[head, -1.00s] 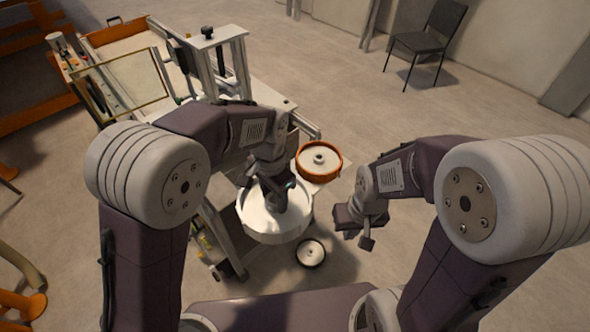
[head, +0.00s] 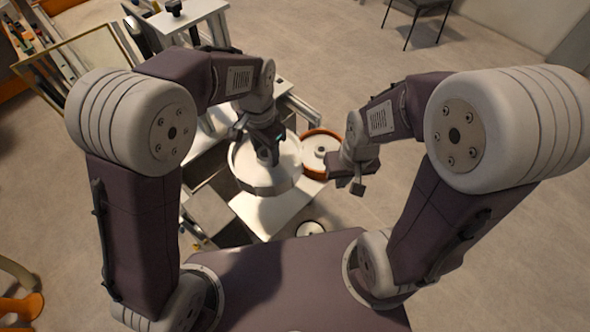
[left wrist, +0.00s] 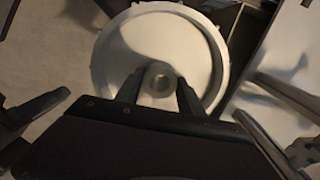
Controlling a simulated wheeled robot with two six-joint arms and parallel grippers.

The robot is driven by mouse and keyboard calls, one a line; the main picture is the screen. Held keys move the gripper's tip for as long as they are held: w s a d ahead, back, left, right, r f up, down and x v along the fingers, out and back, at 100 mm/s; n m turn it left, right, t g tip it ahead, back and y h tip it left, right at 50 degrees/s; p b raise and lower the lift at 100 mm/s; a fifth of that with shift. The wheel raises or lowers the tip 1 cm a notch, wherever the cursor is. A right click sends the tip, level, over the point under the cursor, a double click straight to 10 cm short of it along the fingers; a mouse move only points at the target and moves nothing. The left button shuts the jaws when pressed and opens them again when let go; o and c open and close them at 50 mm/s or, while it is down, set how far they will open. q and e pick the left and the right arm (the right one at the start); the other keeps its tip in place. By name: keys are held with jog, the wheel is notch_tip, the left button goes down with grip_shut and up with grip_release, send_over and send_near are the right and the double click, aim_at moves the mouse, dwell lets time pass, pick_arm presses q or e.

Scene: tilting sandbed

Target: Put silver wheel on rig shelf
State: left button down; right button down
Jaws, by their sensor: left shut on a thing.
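The silver wheel (head: 283,178) is a wide, pale, shallow disc with a raised rim. My left gripper (head: 267,158) is above its middle and shut on its hub; the left wrist view shows the two fingers (left wrist: 158,92) either side of the round hub of the wheel (left wrist: 160,45). A flat white board (head: 268,212) of the rig, which looks like a shelf, shows below and in front of the wheel. I cannot tell whether the wheel touches it. My right gripper (head: 352,180) is right of the wheel, apart from it; its finger gap is unclear.
An orange-rimmed wheel (head: 316,141) sits just right of the silver wheel, partly hidden. A smaller dark-rimmed wheel (head: 310,228) is lower, partly behind my base. The rig's upright frame (head: 185,24) stands behind my left arm. Open floor (head: 480,240) lies to the right.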

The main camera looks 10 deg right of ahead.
pick_arm(q)
notch_tip(320, 180, down, 12)
jog(key=b, duration=0.7)
jog(key=shift+s+f+b, duration=0.2)
jog(key=shift+s+b, duration=0.1)
jog(key=shift+b, duration=0.05)
notch_tip(320, 180, down, 10)
jog(key=shift+s+r, duration=0.15)
jog(key=shift+r, duration=0.1)
jog(key=shift+f, duration=0.2)
jog(key=c, duration=0.7)
grip_release()
